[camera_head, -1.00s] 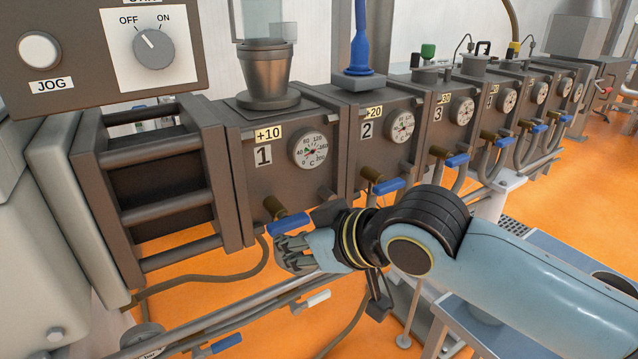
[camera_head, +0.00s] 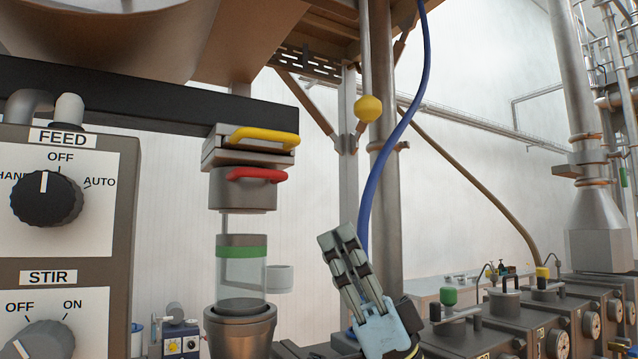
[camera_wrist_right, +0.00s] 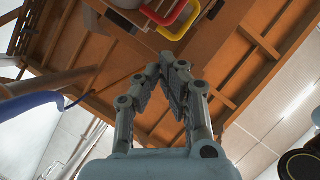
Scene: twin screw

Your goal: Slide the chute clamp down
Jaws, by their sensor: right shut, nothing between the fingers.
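The chute clamp, which I take to be the grey block (camera_head: 228,192) with a red handle (camera_head: 257,174), sits just under a metal plate with a yellow handle (camera_head: 264,138). Below it stands a clear chute tube (camera_head: 240,277) with a green band, in a metal funnel (camera_head: 240,318). A gap shows between the block and the tube. My right gripper (camera_head: 338,238) is shut and empty, pointing up, to the right of the tube and lower than the red handle. In the right wrist view its fingertips (camera_wrist_right: 172,64) meet below the red handle (camera_wrist_right: 182,22). My left gripper is not in view.
A control panel (camera_head: 118,240) with FEED and STIR knobs stands at the left. A blue hose (camera_head: 392,140) and a steel column (camera_head: 384,210) rise behind my right gripper. A yellow ball (camera_head: 368,109) hangs above it. Machine blocks (camera_head: 515,318) run off at the lower right.

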